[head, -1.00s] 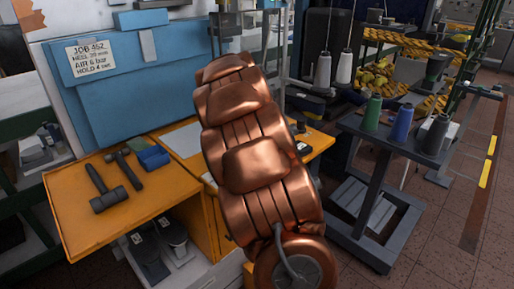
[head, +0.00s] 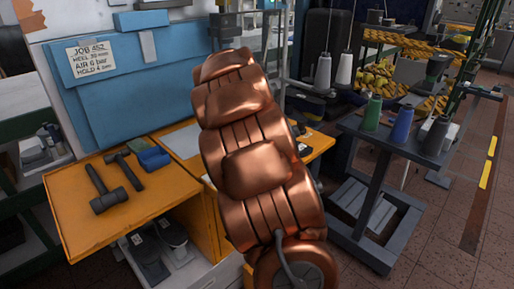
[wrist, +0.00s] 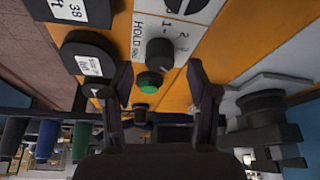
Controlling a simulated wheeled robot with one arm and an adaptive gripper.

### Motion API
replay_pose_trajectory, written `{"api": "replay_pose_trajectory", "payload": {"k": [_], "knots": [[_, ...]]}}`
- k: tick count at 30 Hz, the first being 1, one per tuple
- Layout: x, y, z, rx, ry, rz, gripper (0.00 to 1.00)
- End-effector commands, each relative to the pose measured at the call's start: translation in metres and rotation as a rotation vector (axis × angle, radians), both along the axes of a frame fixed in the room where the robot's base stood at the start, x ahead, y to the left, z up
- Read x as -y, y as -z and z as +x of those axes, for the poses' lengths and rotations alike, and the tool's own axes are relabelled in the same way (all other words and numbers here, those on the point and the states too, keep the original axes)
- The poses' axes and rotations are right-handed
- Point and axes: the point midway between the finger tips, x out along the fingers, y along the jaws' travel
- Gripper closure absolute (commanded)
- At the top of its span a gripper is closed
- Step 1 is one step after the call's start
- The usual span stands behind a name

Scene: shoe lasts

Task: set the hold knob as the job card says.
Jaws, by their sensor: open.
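The job card (head: 91,58) is fixed to the blue panel at the upper left of the head view. It reads JOB 452, HEEL 39 mm, AIR 6 bar, HOLD 4 and a small unit I read as sec. In the wrist view the hold knob (wrist: 160,53) is dark and round, on a pale plate marked HOLD, with 1 and 2 legible beside it. Its pointer setting is not clear. My gripper (wrist: 159,68) is open, its fingertips appearing on either side of the knob with gaps. I see no contact. In the head view my arm hides the gripper and knob.
A green button (wrist: 149,81) sits close to the knob, and another dark knob (wrist: 184,5) is at the top edge. Dark labelled blocks (wrist: 90,62) stand to the left. A mallet (head: 108,191) lies on the orange bench (head: 75,222). Thread spools stand on a stand at right.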

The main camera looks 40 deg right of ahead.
Motion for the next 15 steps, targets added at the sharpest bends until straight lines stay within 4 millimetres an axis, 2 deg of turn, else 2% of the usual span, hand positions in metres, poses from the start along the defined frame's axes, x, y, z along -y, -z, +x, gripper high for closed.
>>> {"api": "replay_pose_trajectory", "payload": {"k": [9,15], "knots": [[-0.022,-0.058,-0.004,0.007,-0.001,-0.003,0.41],[-0.032,-0.081,-0.007,0.003,-0.001,-0.002,0.41]]}}
